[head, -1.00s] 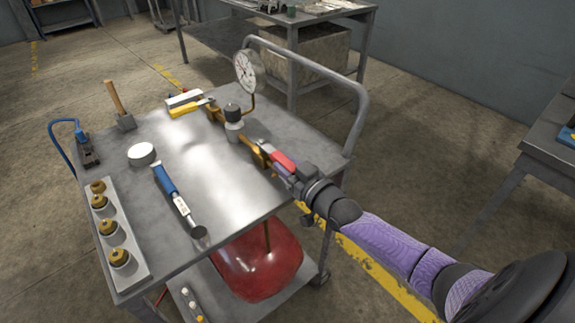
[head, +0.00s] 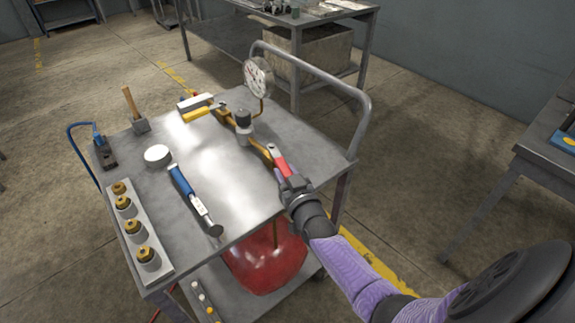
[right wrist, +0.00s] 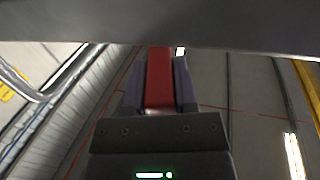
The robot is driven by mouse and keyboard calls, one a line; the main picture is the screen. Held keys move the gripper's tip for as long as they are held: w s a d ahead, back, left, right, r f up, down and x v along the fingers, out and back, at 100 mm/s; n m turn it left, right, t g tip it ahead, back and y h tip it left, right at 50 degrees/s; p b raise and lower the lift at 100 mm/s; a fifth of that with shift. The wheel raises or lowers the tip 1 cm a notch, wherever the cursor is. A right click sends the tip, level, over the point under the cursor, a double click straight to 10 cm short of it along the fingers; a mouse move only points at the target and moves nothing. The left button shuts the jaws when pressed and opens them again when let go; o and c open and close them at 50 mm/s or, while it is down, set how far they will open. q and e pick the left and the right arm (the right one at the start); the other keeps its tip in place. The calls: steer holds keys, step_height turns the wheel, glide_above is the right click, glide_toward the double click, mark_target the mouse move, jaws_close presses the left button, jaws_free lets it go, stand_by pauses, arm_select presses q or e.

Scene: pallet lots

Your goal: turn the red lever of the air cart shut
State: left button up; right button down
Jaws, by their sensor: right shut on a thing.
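The red lever (head: 279,163) sits at the near right end of the brass pipe (head: 259,151) on the air cart's grey top (head: 240,195). My right gripper (head: 287,176) is shut on the lever's outer end. In the right wrist view the red lever (right wrist: 159,80) lies between the two fingers of my right gripper (right wrist: 158,90). The lever slants down and right from the pipe in the head view, at an angle to it. A pressure gauge (head: 258,77) stands on the pipe's far side. My left gripper is not in view.
A blue-handled tool (head: 183,183), a white round tin (head: 158,155), a mallet (head: 138,120) and a strip with several brass fittings (head: 130,228) lie on the cart. A push handle (head: 366,110) rises at the right. A red tank (head: 265,262) sits below.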

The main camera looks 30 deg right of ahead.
steer(key=shift+w+a+m+h+p, duration=0.15)
steer(key=shift+a+m+h+p, duration=0.15)
steer(key=shift+a+m+h, duration=0.45)
steer(key=shift+w+a+m+g+h, duration=0.15)
steer(key=shift+m+g+h, duration=0.3)
steer(key=shift+h, duration=0.3)
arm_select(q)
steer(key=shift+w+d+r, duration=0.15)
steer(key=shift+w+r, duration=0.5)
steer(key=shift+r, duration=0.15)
arm_select(e)
steer(key=shift+a+h, duration=0.15)
steer(key=shift+h, duration=0.25)
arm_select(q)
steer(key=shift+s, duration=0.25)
arm_select(e)
steer(key=shift+w+g, duration=0.1)
steer(key=shift+g, duration=0.15)
steer(key=shift+c, duration=2)
jaws_free()
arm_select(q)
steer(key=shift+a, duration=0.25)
